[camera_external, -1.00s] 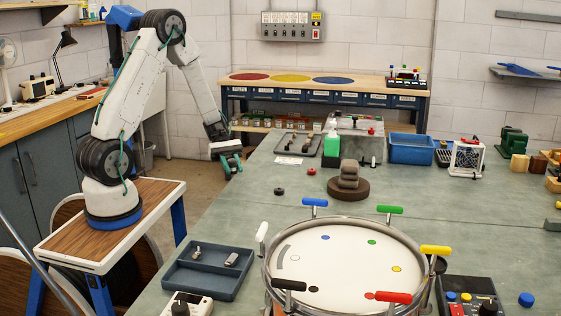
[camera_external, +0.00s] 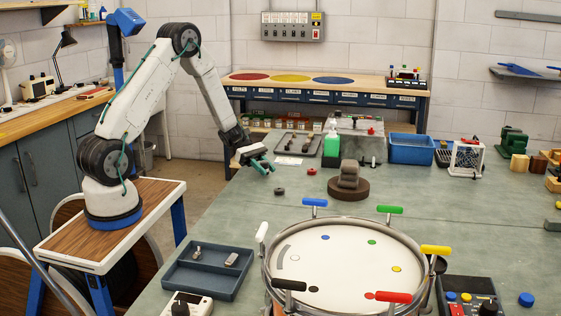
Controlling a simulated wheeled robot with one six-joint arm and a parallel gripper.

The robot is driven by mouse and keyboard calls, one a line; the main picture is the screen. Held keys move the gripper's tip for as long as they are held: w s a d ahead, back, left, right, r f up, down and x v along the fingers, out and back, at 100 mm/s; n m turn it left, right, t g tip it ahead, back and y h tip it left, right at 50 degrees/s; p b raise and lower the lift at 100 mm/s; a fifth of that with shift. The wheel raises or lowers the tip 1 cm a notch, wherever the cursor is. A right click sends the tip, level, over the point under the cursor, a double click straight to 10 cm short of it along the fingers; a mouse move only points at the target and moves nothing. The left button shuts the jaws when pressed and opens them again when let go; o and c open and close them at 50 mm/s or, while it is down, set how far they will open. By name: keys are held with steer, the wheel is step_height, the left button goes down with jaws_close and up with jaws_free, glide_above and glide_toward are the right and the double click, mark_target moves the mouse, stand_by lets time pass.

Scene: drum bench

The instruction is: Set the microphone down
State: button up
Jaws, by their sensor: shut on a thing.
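My gripper (camera_external: 262,163), with teal fingers, is in the air over the far left part of the bench, left of the brown stand. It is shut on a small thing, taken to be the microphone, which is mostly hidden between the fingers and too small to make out. A blue-grey tray (camera_external: 180,277) at the front left of the bench holds small metal parts. The drum (camera_external: 335,262) has a white head with coloured dots and coloured handles around its rim.
A brown round stand (camera_external: 348,192) with a grey-brown block on it stands behind the drum. A small black knob (camera_external: 280,191) and a red one (camera_external: 312,171) lie near my gripper. A blue bin (camera_external: 411,150) and green bottle (camera_external: 331,148) stand farther back.

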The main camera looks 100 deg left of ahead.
steer(key=shift+f, duration=0.35)
steer(key=o, duration=1)
steer(key=shift+f, duration=0.15)
